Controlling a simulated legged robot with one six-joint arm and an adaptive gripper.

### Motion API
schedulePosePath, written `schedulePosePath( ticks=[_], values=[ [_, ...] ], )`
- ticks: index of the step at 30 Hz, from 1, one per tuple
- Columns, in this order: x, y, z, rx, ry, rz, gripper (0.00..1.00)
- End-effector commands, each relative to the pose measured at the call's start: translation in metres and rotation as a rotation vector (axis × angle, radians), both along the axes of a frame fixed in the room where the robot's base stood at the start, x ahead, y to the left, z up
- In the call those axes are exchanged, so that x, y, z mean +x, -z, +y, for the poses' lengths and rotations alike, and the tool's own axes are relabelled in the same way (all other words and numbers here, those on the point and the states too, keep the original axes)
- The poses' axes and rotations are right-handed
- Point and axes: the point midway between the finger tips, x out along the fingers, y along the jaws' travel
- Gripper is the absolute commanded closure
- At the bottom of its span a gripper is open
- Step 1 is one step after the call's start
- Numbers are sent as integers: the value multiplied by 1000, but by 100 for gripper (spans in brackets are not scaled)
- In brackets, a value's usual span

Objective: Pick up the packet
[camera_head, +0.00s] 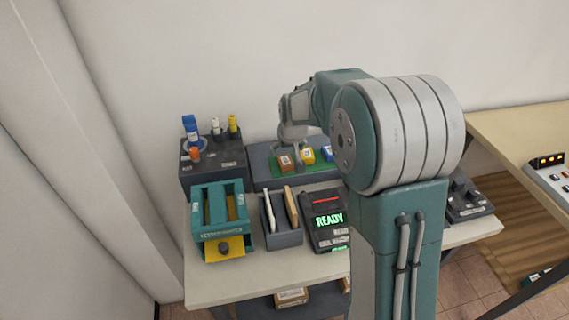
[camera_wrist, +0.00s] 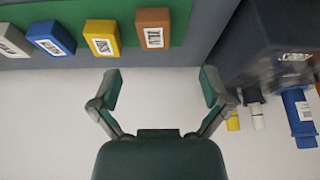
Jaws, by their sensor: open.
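Several small labelled packets lie in a row on a green-floored tray. The brown packet (camera_head: 286,163) is at the left end in the head view. Beside it are a yellow packet (camera_head: 307,156) and a blue packet (camera_head: 327,153). The wrist view shows the brown packet (camera_wrist: 153,28), the yellow one (camera_wrist: 102,37), the blue one (camera_wrist: 50,38) and a grey one (camera_wrist: 12,41). My gripper (camera_wrist: 162,88) is open and empty, its fingers apart. In the wrist view its fingertips lie below the brown and yellow packets, not around any. In the head view my gripper (camera_head: 295,135) is just behind the brown packet.
A dark block (camera_head: 212,160) with upright tubes stands left of the tray; it is close on the right in the wrist view (camera_wrist: 270,45). In front are a teal box (camera_head: 219,213), a rack (camera_head: 285,238) with flat envelopes and a READY device (camera_head: 326,222).

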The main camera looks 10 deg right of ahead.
Motion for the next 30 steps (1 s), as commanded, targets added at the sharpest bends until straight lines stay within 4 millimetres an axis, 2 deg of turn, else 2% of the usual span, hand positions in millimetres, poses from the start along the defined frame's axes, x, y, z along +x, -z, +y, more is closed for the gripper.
schedulePosePath(
  ticks=[3,10,18,27,28,29,30],
  values=[
    [7,19,0,0,0,4,3],
    [15,36,-1,0,0,2,3],
    [32,72,-3,0,0,1,3],
    [34,77,-3,0,0,0,3],
    [34,77,-3,0,0,0,12],
    [34,77,-3,0,0,0,25],
    [34,77,-3,0,0,0,43]
  ],
)
